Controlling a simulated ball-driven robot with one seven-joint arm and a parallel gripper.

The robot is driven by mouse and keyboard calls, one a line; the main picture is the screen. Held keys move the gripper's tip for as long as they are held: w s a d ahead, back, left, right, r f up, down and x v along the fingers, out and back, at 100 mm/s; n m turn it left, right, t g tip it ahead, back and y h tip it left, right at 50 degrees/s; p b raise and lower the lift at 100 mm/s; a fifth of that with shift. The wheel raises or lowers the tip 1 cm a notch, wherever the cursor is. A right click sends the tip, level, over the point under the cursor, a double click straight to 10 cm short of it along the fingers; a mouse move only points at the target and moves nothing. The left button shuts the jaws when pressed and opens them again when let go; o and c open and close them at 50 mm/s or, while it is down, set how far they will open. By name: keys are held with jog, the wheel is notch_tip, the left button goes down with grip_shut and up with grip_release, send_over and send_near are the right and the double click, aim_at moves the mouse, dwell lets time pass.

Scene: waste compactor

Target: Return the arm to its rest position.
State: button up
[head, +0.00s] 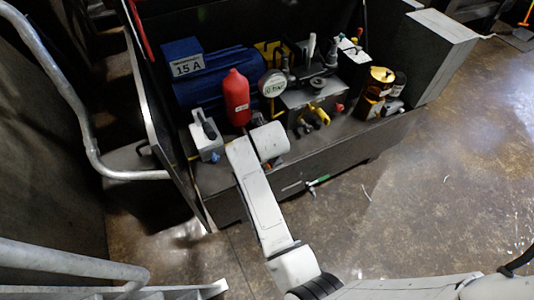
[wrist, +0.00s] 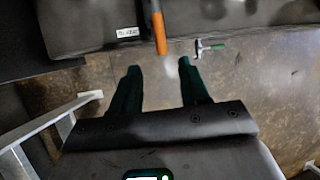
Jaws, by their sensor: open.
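My arm (head: 262,205) reaches from the lower right of the head view up to the front edge of the bench. Its end is bent over there, and the fingers are hidden in that view. In the wrist view my gripper (wrist: 158,66) has its two dark green fingers spread apart, with nothing clasped. An orange-handled tool (wrist: 157,28) with a grey metal end shows just beyond the gap between the fingertips. I cannot tell its distance from them.
The cluttered bench (head: 345,140) holds a red bottle (head: 236,98), a blue motor (head: 208,82) and a grey block (head: 206,136) near my arm. A green-handled tool (head: 318,181) is by its front edge. A metal railing (head: 75,100) stands left. Floor (head: 440,190) at right is clear.

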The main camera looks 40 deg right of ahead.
jog(key=shift+d, duration=0.1)
jog(key=s+d+r+n+p, duration=0.5)
jog(key=s+r+n, duration=0.4)
jog(key=n, duration=0.9)
jog(key=s+a+n+g+y+p, duration=0.1)
jog(key=s+a+n, duration=0.4)
jog(key=s+n, duration=0.4)
jog(key=s+a+n+g+y+p, duration=0.1)
jog(key=s+a+n+y, duration=0.1)
jog(key=s+a+n, duration=0.4)
jog(key=s+n, duration=0.3)
jog(key=n, duration=0.2)
jog(key=shift+f+g, duration=0.2)
jog(key=shift+g, duration=0.2)
